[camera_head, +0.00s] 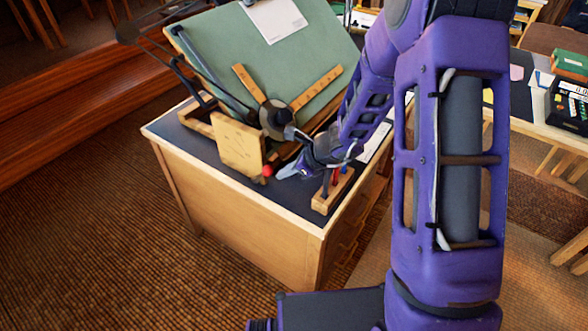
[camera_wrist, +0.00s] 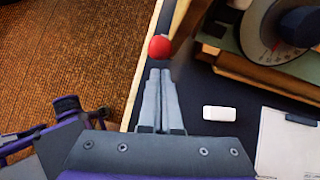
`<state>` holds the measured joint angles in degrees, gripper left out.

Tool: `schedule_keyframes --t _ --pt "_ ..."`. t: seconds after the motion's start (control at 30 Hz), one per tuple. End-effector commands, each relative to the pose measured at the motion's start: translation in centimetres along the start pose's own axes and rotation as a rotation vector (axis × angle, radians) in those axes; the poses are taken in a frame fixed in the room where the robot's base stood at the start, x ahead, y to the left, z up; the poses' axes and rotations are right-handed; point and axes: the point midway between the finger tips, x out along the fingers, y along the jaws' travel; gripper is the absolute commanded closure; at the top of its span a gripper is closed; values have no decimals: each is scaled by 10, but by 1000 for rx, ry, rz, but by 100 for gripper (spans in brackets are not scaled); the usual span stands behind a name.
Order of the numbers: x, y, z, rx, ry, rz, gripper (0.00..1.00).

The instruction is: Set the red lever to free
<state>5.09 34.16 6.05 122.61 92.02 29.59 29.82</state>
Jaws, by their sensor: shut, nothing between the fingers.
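The red lever's round knob (camera_head: 267,170) shows at the front edge of the drafting desk, beside a pale wooden plate (camera_head: 238,146). In the wrist view the red knob (camera_wrist: 159,47) lies just beyond my fingertips. My gripper (camera_head: 284,172) is shut and empty, with its tips close to the right side of the knob in the head view. The gripper also shows in the wrist view (camera_wrist: 160,72), its fingers together and pointing at the knob. I cannot tell if the tips touch it. The lever's shaft and any setting marks for it are not clear.
The green drafting board (camera_head: 275,60) is tilted on the desk, with a wooden ruler arm and round protractor head (camera_head: 275,118) in front. A wooden holder with upright tools (camera_head: 333,192) stands right of my gripper. A white eraser (camera_wrist: 220,113) and clipboard (camera_wrist: 288,145) lie nearby.

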Motion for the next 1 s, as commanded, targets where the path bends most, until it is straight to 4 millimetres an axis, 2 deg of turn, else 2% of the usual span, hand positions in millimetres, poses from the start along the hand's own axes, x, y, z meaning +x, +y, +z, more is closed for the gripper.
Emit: schedule_keyframes --t 0.13,0.5,0.8,1.0 --pt "10 1 0 0 0 1 100" --pt "11 0 2 -1 1 0 100" --pt "11 -8 47 -4 -1 1 100" --pt "13 -9 50 0 1 1 100"
